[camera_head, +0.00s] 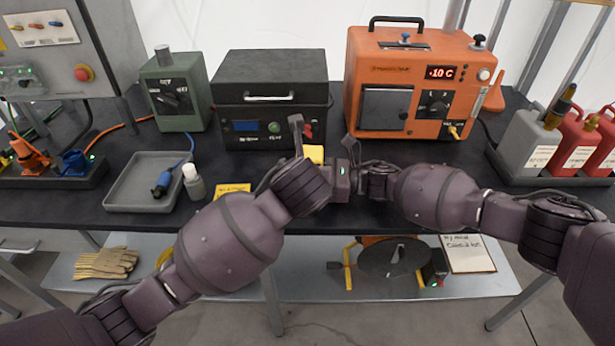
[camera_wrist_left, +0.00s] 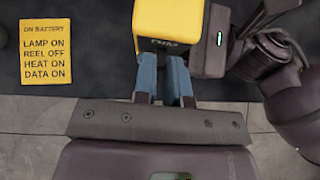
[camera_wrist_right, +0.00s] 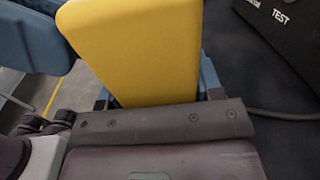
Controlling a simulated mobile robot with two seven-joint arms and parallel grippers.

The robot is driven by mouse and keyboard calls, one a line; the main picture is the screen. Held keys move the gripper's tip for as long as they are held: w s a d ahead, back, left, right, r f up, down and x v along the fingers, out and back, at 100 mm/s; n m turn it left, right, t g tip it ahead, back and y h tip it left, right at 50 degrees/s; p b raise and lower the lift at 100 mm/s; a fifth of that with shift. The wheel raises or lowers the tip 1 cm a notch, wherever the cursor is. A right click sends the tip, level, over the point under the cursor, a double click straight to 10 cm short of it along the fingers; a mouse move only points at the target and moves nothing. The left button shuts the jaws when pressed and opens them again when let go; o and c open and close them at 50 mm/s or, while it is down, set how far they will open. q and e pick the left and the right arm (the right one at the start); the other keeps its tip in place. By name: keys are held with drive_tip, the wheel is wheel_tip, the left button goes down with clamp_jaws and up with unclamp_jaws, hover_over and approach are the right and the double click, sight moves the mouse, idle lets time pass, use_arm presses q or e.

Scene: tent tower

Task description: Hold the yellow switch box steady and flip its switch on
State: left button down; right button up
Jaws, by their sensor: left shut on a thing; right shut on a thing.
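The yellow switch box (camera_head: 314,154) is mostly hidden behind my wrists in the head view, near the middle of the dark bench. In the left wrist view the yellow box (camera_wrist_left: 180,20) shows a partly covered dark label. My left gripper (camera_wrist_left: 163,70) has its two blue fingers close together at the labelled side, shut there; what lies between them is hidden. In the right wrist view the yellow box (camera_wrist_right: 138,45) fills the space between the fingers of my right gripper (camera_wrist_right: 155,88), which is shut around its body. The switch and its position are not visible.
A yellow note (camera_wrist_left: 46,52) reads "ON BATTERY, LAMP ON, REEL OFF, HEAT ON, DATA ON". A black case (camera_head: 270,85) and an orange heater unit (camera_head: 412,80) stand behind. A grey tray (camera_head: 143,185) and small bottle (camera_head: 193,182) are left. Bench space is free at front right.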

use_arm(q)
drive_tip(key=shift+a, duration=0.1)
drive_tip(key=c, duration=1.2)
unclamp_jaws()
drive_tip(key=shift+o, duration=0.2)
drive_tip(key=v, duration=1.2)
use_arm(e)
drive_tip(key=o, duration=1.1)
drive_tip(key=shift+d, duration=0.1)
